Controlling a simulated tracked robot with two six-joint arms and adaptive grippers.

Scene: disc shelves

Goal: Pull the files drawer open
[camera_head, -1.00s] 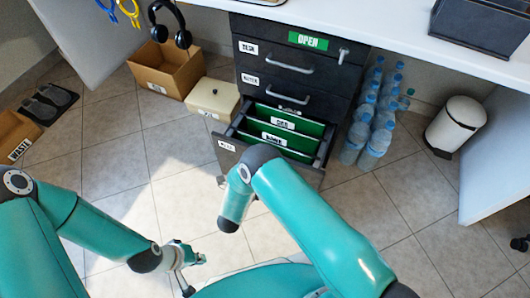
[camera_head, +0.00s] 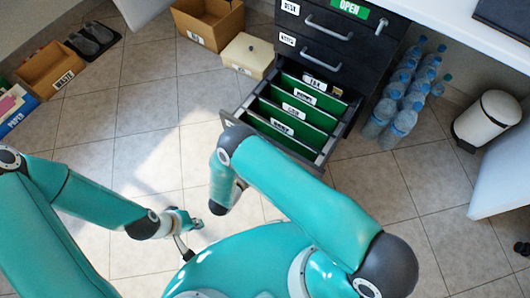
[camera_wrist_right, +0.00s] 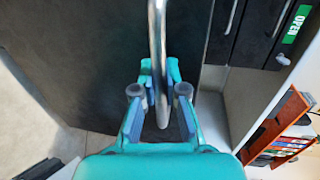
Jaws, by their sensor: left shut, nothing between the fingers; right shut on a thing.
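The files drawer (camera_head: 338,146) is the bottom drawer of a dark cabinet. It stands well out, showing several green hanging dividers (camera_head: 300,118) with white labels. My right arm covers part of its front in the head view. In the right wrist view a silver handle bar (camera_wrist_right: 157,35) crosses a dark front panel (camera_wrist_right: 85,60). My right gripper (camera_wrist_right: 160,90) is shut around this bar; the fingers lie on both sides of it. In the head view my right gripper is hidden behind its arm. My left gripper (camera_head: 190,222) is shut and empty above the tiles, left of the drawer.
Water bottles (camera_head: 402,115) stand right of the cabinet, with a white bin (camera_head: 488,118) beyond. A cream box (camera_head: 247,54) and cardboard boxes (camera_head: 207,22) stand left of it. Two closed drawers (camera_head: 325,45) are above. The tiled floor (camera_head: 150,140) left of the drawer is clear.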

